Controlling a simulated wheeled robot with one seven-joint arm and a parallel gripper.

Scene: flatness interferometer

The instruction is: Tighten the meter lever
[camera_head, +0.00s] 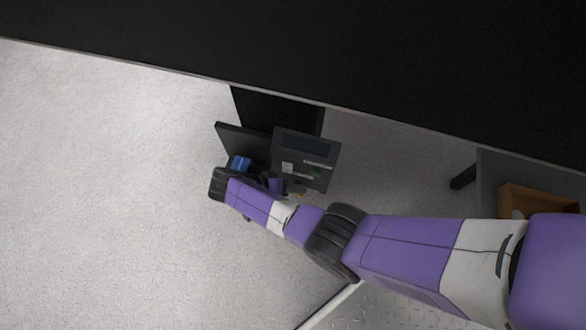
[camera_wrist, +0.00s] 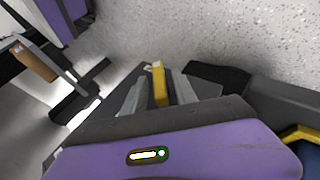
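The meter appears to be the dark device with a small screen and a few labels (camera_head: 305,155) below the black slab's edge in the head view. My gripper, at the end of my purple arm, is close beside the meter's lower edge; its fingertips are hidden there. In the wrist view my gripper (camera_wrist: 162,90) has grey fingers on both sides of a yellow bar (camera_wrist: 159,84), which looks like the lever. The bar stands close to both fingers. I cannot tell whether they press on it.
A large black slab (camera_head: 300,45) spans the top of the head view. A wooden tray (camera_head: 538,198) sits on a dark surface at right. Dark parts (camera_wrist: 285,100), one with a yellow edge, lie right of the fingers. Pale floor (camera_head: 100,190) is clear at left.

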